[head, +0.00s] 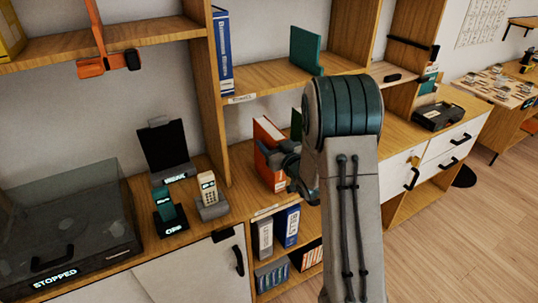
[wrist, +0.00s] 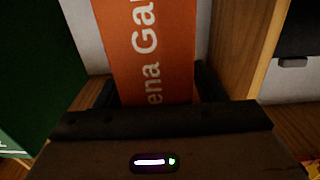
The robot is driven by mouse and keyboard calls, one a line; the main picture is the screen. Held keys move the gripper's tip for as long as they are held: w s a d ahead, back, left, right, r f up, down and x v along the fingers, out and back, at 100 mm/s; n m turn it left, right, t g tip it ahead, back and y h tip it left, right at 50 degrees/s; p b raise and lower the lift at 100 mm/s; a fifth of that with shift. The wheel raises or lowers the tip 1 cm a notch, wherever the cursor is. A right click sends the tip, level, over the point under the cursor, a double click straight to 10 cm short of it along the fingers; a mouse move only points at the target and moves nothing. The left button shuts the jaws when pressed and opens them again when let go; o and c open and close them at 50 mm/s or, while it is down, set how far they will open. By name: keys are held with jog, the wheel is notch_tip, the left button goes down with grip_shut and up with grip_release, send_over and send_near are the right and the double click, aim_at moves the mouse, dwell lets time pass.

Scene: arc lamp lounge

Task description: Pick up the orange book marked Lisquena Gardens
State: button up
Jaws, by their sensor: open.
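The orange book (head: 268,136) stands upright on the middle shelf of the wooden unit in the head view. In the wrist view its orange spine (wrist: 152,45) fills the upper middle, with white letters reading "ena Ga"; the rest of the title is cut off. My gripper (head: 284,166) is at the book's spine in the head view, partly hidden by my arm. In the wrist view my gripper (wrist: 155,88) is open, with one dark finger on each side of the spine. I cannot tell whether either finger touches it.
A dark green book or panel (wrist: 32,65) stands left of the spine in the wrist view, and a wooden upright (wrist: 243,45) stands close on the right. Binders (head: 288,226) stand on the shelf below. A phone (head: 208,190) and a turntable (head: 75,230) are at left.

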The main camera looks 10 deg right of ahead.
grip_shut()
jog(key=shift+r, duration=0.15)
